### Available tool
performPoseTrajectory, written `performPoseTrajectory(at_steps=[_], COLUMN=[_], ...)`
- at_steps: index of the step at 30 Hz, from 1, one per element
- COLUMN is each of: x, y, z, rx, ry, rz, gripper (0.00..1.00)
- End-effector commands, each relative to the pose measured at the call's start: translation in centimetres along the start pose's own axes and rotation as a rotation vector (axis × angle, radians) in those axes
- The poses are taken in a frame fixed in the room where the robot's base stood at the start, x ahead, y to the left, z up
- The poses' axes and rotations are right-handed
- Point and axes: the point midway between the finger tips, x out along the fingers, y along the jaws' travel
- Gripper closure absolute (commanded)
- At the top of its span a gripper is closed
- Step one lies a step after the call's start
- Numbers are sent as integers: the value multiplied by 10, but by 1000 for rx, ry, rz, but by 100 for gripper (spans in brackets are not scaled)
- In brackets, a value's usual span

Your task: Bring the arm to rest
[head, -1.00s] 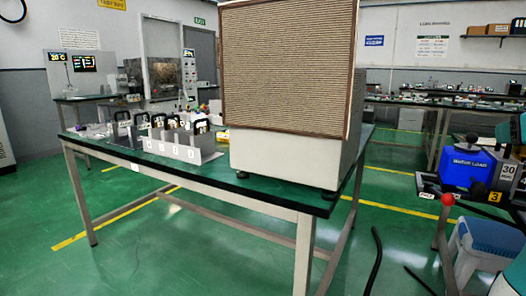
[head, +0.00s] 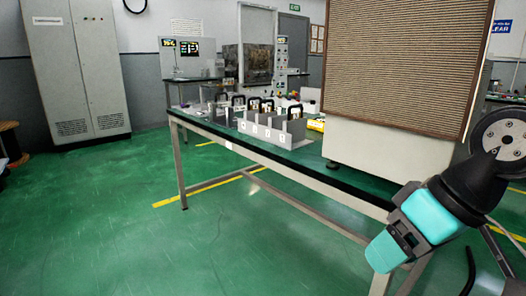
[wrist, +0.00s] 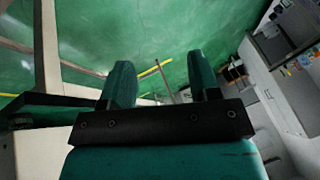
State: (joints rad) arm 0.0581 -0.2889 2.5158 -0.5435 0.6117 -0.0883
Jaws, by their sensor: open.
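My gripper (wrist: 161,78) shows in the wrist view with its two teal fingers spread apart. Nothing is between them; the green floor shows through the gap. In the head view my gripper (head: 384,252) is at the lower right, angled down and to the left, in front of the workbench's front edge. How far it is from the bench edge is hard to tell.
The workbench (head: 300,172) carries a large cabinet with a mesh front (head: 398,62) and a grey rack (head: 265,133) with several black-handled items. A tall grey cabinet (head: 78,70) stands at the left. The green floor (head: 110,220) at lower left is clear.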

Motion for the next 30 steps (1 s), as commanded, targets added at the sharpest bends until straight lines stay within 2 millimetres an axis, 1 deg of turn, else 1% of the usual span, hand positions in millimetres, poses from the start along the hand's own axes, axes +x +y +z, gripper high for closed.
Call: performPoseTrajectory(at_steps=[1,3,9,10,11,12,17,20,23,26,27,30], x=[5,10,19,15,3,-5,-35,-57,-85,-119,-134,-166], y=[-15,-30,-64,-67,-69,-71,-80,-87,-96,-107,-112,-122], z=[8,19,51,52,45,41,28,19,7,-8,-14,-28], rx=[-37,-70,-164,-171,-162,-159,-159,-159,-159,-159,-159,-159], ry=[-42,-96,-234,-248,-241,-239,-237,-236,-236,-235,-235,-235], rz=[-18,-34,-60,-61,-58,-58,-58,-58,-58,-58,-58,-58], gripper=[44,44,44,44,44,44,44,44,44,44,44,44])
